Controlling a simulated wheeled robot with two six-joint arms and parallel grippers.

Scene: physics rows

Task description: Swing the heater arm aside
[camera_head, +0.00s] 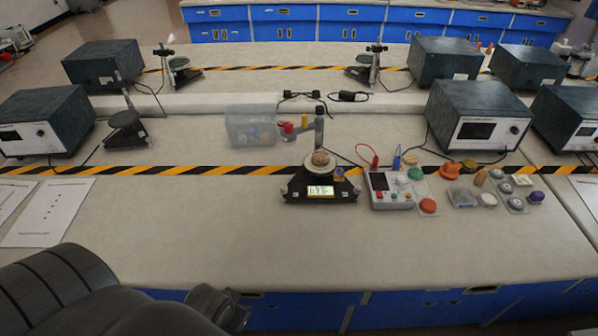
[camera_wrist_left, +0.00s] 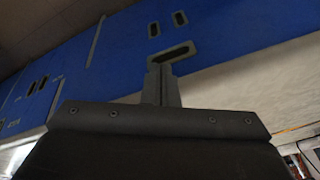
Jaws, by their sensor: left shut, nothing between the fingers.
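The heater stand (camera_head: 321,190) stands on the bench, a little right of the middle in the head view. It has a dark base with a small lit yellow display and an upright post (camera_head: 319,130). The heater arm (camera_head: 304,124) reaches left from the post, with yellow and red parts at its left end. A small brownish round piece sits low at the post, above a pale disc. My left gripper (camera_head: 232,308) is at the bench's front edge, well short of the stand. In the left wrist view its fingers (camera_wrist_left: 163,84) are together and empty, before blue cabinet fronts.
A translucent bin (camera_head: 251,126) stands left of the stand. A control box (camera_head: 391,188) with red and blue leads is close on the right, with several small coloured parts beyond. Dark instrument boxes stand farther out. The bench in front is clear.

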